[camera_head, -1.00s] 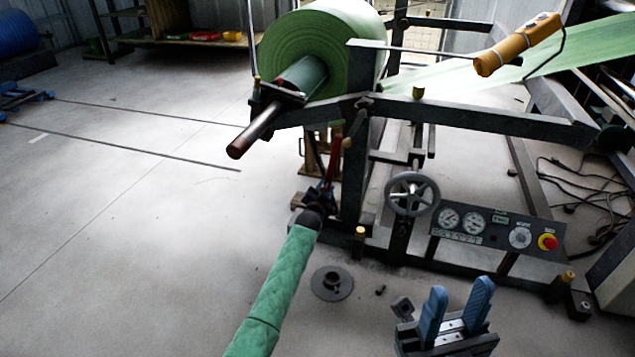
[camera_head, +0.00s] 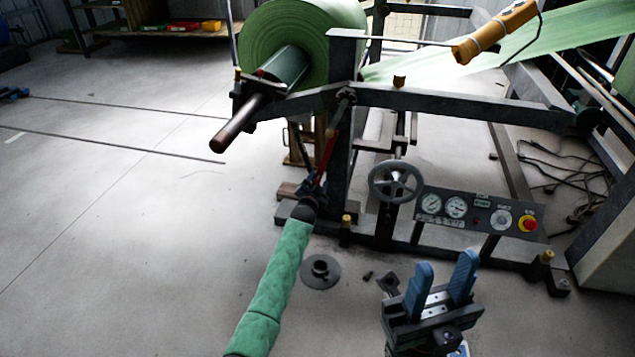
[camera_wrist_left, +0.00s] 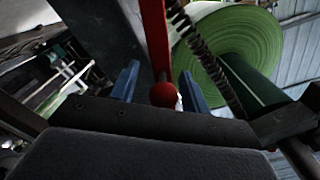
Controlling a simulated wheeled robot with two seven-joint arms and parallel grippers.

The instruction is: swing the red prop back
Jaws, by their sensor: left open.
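The red prop (camera_head: 328,153) is a thin red bar beside the dark upright of the roll stand, below the green roll, in the head view. My left gripper (camera_head: 309,187) is at the prop's lower part, small and partly hidden behind my green-sleeved arm. In the wrist view its blue fingers (camera_wrist_left: 160,86) stand apart on either side of the knob, with gaps visible. My right gripper (camera_head: 441,287) is open and empty at the lower right.
The green roll (camera_head: 290,45) sits on a shaft (camera_head: 240,120) jutting left. A handwheel (camera_head: 396,182) and a gauge panel (camera_head: 478,213) with a red button stand right of the upright. A dark flanged disc (camera_head: 320,271) lies on the floor. The floor at left is mostly clear.

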